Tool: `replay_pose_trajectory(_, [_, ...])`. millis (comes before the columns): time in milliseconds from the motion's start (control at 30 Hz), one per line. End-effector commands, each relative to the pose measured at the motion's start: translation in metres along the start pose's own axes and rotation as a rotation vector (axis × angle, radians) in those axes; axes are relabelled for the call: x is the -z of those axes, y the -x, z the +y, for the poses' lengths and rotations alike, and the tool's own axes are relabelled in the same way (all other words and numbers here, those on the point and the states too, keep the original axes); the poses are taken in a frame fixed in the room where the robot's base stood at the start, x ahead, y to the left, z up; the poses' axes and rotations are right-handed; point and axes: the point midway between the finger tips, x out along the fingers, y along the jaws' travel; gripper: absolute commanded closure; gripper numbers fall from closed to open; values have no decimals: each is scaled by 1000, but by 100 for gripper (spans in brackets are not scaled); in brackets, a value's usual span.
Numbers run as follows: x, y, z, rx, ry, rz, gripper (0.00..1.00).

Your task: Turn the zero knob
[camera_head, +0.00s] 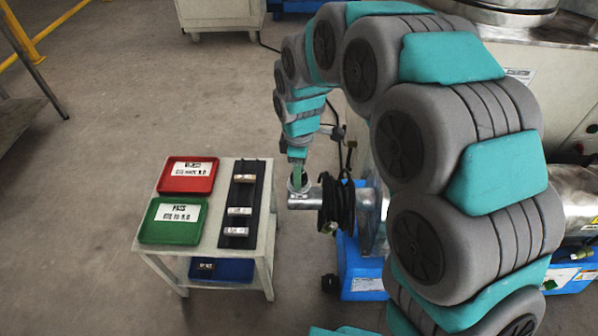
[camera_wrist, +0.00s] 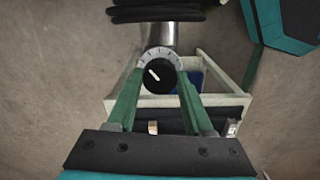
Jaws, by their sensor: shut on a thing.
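The zero knob (camera_wrist: 160,77) is a round black dial with a white pointer line, set in a pale ring with tick marks. The pointer is toward the upper left in the wrist view. My gripper (camera_wrist: 161,78) has its two green fingers on opposite sides of the knob, closed on it. In the head view my gripper (camera_head: 298,184) reaches down onto the end of a silver metal cylinder (camera_head: 303,201). The knob's face is hidden there by the fingers.
A small white table (camera_head: 167,262) stands left of the cylinder, with a red tray (camera_head: 188,190), a green tray (camera_head: 160,238) and a black rack (camera_head: 232,243) holding small pieces. Open floor lies left of the table.

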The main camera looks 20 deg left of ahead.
Motion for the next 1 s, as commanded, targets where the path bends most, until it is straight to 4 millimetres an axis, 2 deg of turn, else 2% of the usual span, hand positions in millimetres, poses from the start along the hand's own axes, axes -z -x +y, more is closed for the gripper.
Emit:
replay_pose_trajectory(300, [0, 0, 0, 0, -290, -1, 100])
replay_pose_trajectory(667, [0, 0, 0, 0, -323, 1, 100])
replay_pose_trajectory(700, [0, 0, 0, 0, -323, 1, 46])
replay_pose_trajectory(933, [0, 0, 0, 0, -322, 1, 20])
replay_pose_trajectory(1000, [0, 0, 0, 0, -322, 1, 18])
